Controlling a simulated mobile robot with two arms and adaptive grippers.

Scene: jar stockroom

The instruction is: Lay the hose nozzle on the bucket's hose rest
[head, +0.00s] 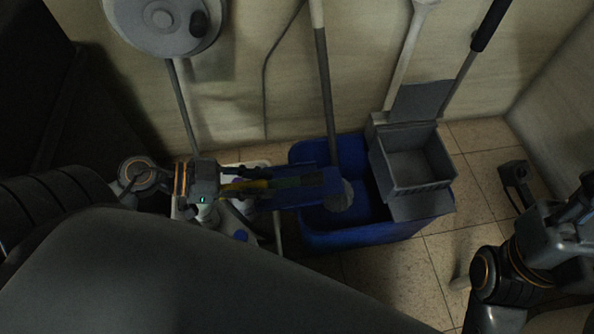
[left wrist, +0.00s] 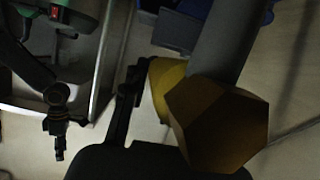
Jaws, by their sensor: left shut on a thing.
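My left gripper (head: 245,185) is shut on the hose nozzle, whose yellow part (head: 256,184) shows at the fingers. In the left wrist view the yellow part (left wrist: 163,84) sits by a black finger, beside a dark brown faceted piece (left wrist: 218,125) close to the camera. The blue bucket (head: 360,236) stands on the floor to the right. A dark blue bar (head: 300,191) spans its left rim, in line with my left gripper. I cannot tell whether the nozzle touches this bar, or which part is the hose rest. My right gripper (head: 515,182) is at the right, dim.
A grey wringer (head: 416,180) sits on the bucket's right side. A mop handle (head: 325,90) rises from the bucket, and other handles lean on the wall. A hose reel (head: 160,20) hangs at upper left.

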